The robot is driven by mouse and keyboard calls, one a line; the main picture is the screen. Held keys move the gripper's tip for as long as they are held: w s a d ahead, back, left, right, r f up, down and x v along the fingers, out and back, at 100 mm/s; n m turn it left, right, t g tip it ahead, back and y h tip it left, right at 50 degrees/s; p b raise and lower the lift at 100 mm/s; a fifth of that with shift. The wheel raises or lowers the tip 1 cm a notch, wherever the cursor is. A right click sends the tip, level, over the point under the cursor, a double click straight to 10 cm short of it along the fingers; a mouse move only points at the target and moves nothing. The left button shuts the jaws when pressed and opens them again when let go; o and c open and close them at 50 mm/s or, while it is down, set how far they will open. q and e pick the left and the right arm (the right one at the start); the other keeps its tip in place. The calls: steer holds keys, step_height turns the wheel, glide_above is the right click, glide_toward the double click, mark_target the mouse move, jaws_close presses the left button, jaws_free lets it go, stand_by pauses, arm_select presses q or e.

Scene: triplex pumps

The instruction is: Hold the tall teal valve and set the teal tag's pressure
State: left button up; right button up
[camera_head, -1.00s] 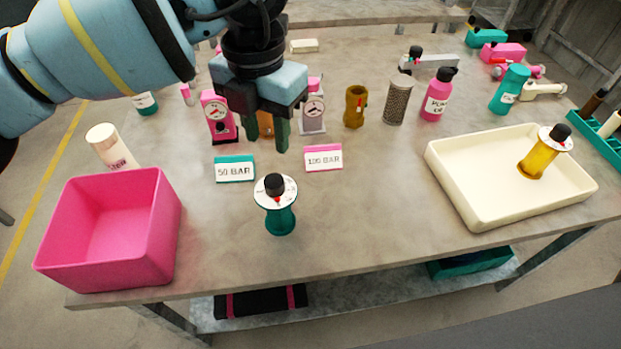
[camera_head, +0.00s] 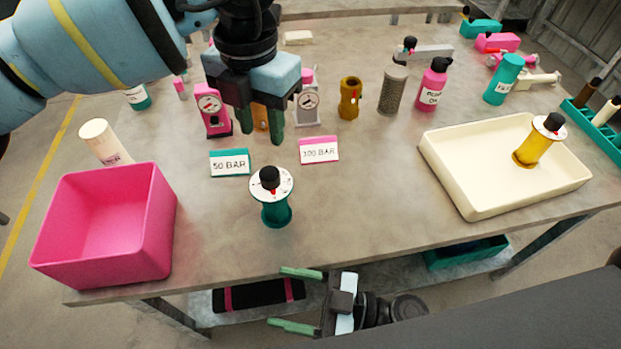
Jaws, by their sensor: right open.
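The teal valve (camera_head: 275,212) stands upright near the table's front edge, with a white dial and black knob on top. The teal tag (camera_head: 230,163), reading "50 BAR", stands behind it to the left. A pink tag (camera_head: 320,150), reading "100 BAR", stands behind it to the right.
A pink bin (camera_head: 150,225) sits at the front left. A cream tray (camera_head: 455,190) with a yellow valve (camera_head: 530,150) is at the right. Gauges, a brass part (camera_head: 350,100), a mesh cylinder (camera_head: 392,92) and bottles stand behind. Table between valve and tray is clear.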

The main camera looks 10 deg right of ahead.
steer(key=w+r+n+g+y, duration=0.4)
steer(key=r+n+y, duration=0.35)
steer(key=r, duration=0.65)
steer(key=g+h, duration=0.5)
steer(key=h, duration=0.4)
glide_toward(274, 198)
steer(key=w+a+r, duration=0.1)
steer(key=a+r, duration=0.2)
steer(key=f+h, duration=0.1)
steer(key=f, duration=0.1)
steer(key=w+f+m+h, duration=0.1)
steer(key=f, duration=0.1)
steer(key=f+m+t+h, duration=0.1)
steer(key=f, duration=0.1)
steer(key=shift+w+d, duration=0.1)
steer(key=shift+w, duration=0.1)
steer(key=shift+x, duration=3.9)
steer(key=shift+r, duration=0.1)
